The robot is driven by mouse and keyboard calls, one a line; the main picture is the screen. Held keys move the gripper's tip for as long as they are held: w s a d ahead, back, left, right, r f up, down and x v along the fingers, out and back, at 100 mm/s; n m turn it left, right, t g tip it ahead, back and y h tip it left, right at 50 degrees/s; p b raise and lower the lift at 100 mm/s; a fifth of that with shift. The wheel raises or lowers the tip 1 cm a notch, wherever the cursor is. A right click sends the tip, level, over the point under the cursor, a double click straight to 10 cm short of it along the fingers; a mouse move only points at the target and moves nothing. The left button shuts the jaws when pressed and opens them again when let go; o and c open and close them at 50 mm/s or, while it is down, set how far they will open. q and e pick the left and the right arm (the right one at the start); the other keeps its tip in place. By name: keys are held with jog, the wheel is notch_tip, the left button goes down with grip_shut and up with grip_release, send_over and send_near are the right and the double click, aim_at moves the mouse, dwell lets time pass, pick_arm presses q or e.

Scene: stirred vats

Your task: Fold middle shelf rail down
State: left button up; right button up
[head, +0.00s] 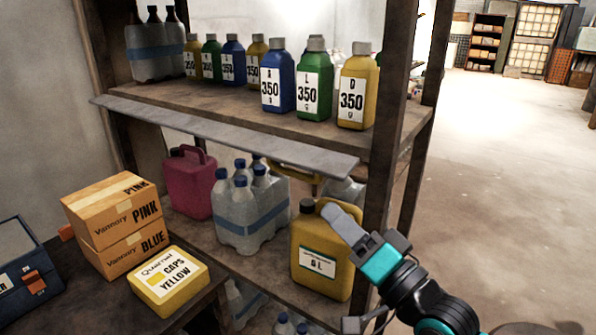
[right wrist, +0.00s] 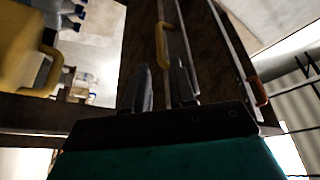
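The middle shelf rail is a long grey bar (head: 225,135) along the front of the shelf that holds the bottles. It sticks out in front of the shelf edge. A curved yellow handle (head: 296,174) shows just below the rail's right part; it looks like the yellow handle in the right wrist view (right wrist: 163,45). My right gripper (head: 342,220) is below the rail's right end, in front of the yellow jug. In the right wrist view its two fingers (right wrist: 160,88) are apart with nothing visible between them. My left gripper is not in view.
Blue, green and yellow bottles (head: 314,85) stand on the middle shelf. A yellow jug (head: 320,265), a water pack (head: 250,212) and a pink canister (head: 190,183) stand below. A shelf post (head: 384,130) rises at the right. Boxes (head: 112,210) sit at left. Floor at right is clear.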

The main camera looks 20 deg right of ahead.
aim_at(298, 174)
jog(key=x, duration=1.1)
jog(key=shift+p, duration=0.35)
jog(key=shift+c, duration=0.2)
grip_shut()
